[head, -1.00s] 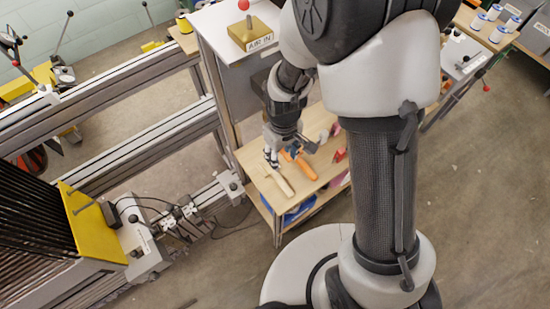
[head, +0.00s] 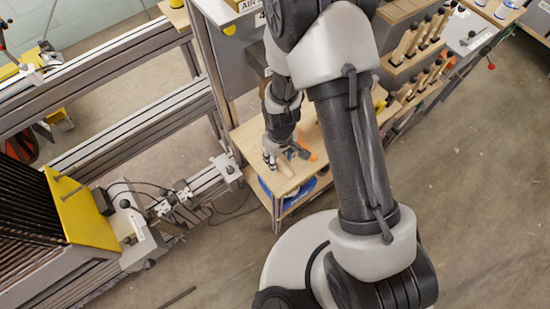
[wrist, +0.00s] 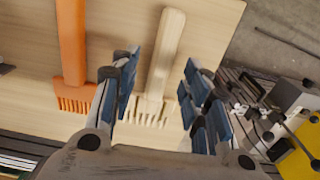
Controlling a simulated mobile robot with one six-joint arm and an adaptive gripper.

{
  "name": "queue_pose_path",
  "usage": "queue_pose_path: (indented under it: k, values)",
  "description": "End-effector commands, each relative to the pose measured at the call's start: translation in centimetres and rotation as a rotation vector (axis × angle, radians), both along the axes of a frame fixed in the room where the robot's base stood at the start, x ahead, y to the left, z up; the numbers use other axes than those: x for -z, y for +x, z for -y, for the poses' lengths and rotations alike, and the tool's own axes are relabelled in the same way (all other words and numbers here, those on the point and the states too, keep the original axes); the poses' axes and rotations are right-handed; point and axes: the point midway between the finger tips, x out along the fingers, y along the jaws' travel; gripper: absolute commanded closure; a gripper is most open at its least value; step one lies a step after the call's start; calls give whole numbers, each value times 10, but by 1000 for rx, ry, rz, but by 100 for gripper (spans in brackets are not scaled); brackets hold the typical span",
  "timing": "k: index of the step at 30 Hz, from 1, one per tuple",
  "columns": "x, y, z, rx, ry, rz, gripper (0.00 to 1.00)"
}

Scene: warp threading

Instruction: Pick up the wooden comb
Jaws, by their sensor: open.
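The wooden comb (wrist: 165,52) is pale, with a long straight handle and a wide toothed end. In the wrist view it lies on the light wooden shelf, handle toward the top and teeth toward my gripper. My gripper (wrist: 160,92) is open, with a blue-padded finger on each side of the comb, near its toothed end. I cannot tell how far the fingers are above the shelf. In the head view my gripper (head: 272,160) is low over the shelf's left part, and part of the comb (head: 286,169) shows beside it.
An orange comb (wrist: 72,45) lies parallel to the left, close to my left finger. The shelf (wrist: 215,35) ends at the right, with floor beyond. A loom frame with a yellow plate (head: 82,210) stands at the left. Racks of handled tools (head: 405,45) are behind my arm.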

Motion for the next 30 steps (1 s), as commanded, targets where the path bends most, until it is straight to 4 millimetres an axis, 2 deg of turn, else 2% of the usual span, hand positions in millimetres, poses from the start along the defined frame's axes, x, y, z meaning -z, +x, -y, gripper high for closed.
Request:
queue_pose_path:
  k: [2, 9, 27, 30]
  values:
    - [10, 0, 0, 0, -1, -1, 57]
    - [10, 0, 0, 0, 1, 1, 58]
    - [10, 0, 0, 0, 0, 0, 98]
    - [10, 0, 0, 0, 0, 0, 100]
